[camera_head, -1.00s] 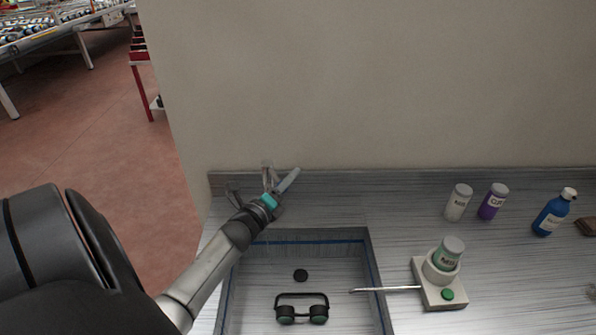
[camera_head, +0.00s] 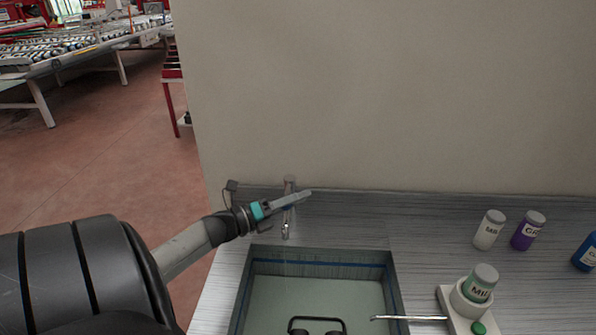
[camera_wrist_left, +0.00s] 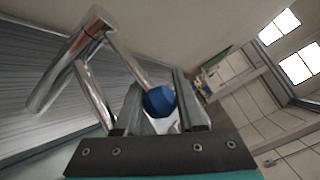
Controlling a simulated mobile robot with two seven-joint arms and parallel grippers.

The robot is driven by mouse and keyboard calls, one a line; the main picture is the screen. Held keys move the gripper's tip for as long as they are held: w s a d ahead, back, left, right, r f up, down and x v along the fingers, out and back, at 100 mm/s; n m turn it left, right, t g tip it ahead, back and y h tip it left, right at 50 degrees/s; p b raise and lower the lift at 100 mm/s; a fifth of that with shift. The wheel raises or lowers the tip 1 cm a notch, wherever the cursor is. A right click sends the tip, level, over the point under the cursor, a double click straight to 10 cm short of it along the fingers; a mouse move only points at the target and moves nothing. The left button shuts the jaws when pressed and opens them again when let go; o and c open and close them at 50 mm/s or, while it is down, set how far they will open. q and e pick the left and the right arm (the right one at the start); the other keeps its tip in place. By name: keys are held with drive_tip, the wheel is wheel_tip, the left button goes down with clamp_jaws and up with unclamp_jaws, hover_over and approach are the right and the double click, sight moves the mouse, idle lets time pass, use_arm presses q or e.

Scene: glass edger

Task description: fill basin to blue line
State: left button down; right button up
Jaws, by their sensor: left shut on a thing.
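The basin (camera_head: 246,300) is sunk in the counter, and a blue line (camera_head: 320,264) runs along its inner wall. A pale, flat greenish surface fills its floor area; I cannot tell how deep any water is. A chrome faucet (camera_head: 286,228) stands behind the basin; it shows large in the left wrist view (camera_wrist_left: 65,65). My left gripper (camera_head: 290,199) is at the faucet's top. In the wrist view it is shut on a blue-ended faucet lever (camera_wrist_left: 159,101) between its fingers. My right gripper is not in view.
A black two-cup lifter (camera_head: 316,322) is in the basin, cut off by the bottom edge. A wall backs the counter.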

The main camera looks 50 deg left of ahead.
use_arm(q)
drive_tip(key=shift+a+r, duration=0.1)
drive_tip(key=shift+r, duration=0.05)
drive_tip(key=c, duration=0.5)
unclamp_jaws()
drive_tip(key=v, duration=1.5)
drive_tip(key=shift+b, duration=0.35)
